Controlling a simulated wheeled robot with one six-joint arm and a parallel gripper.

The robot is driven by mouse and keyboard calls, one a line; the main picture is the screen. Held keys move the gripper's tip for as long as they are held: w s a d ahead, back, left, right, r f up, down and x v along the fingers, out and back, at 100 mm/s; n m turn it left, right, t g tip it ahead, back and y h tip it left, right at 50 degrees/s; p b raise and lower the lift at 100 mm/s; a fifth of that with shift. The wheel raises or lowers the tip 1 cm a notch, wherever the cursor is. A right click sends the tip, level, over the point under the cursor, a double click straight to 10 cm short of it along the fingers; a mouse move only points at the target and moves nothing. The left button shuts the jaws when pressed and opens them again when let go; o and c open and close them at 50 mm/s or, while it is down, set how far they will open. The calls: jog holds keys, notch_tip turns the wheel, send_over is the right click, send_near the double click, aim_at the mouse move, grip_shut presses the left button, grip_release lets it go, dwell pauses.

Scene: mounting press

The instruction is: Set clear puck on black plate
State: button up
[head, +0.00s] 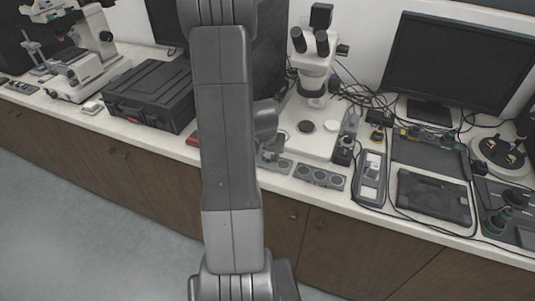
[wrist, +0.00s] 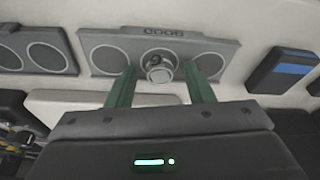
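The clear puck (wrist: 160,66) sits in the middle round spot of a grey holder (wrist: 100,38) in the wrist view. My gripper (wrist: 162,72) points at it, with one green finger on each side. There is a visible gap between each finger and the puck, so it is not gripped. In the head view my gripper (head: 272,150) is over the counter's front, mostly behind my arm; the puck cannot be made out there. The black plate (head: 306,127) is a dark disc on the white base of the microscope, up and right of my gripper.
A white disc (head: 331,126) lies right of the black plate. The microscope (head: 314,65) rises behind it. A second grey holder (head: 320,176) lies right of my gripper. A handheld meter (head: 371,178) and cables are farther right; a black case (head: 150,95) is left.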

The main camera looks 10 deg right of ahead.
jog(key=shift+r, duration=0.5)
jog(key=v, duration=1.1)
jog(key=shift+r, duration=0.15)
jog(key=shift+a, duration=0.1)
jog(key=x, duration=1.2)
jog(key=shift+s+f, duration=0.1)
jog(key=shift+f, duration=0.2)
jog(key=shift+r, duration=0.2)
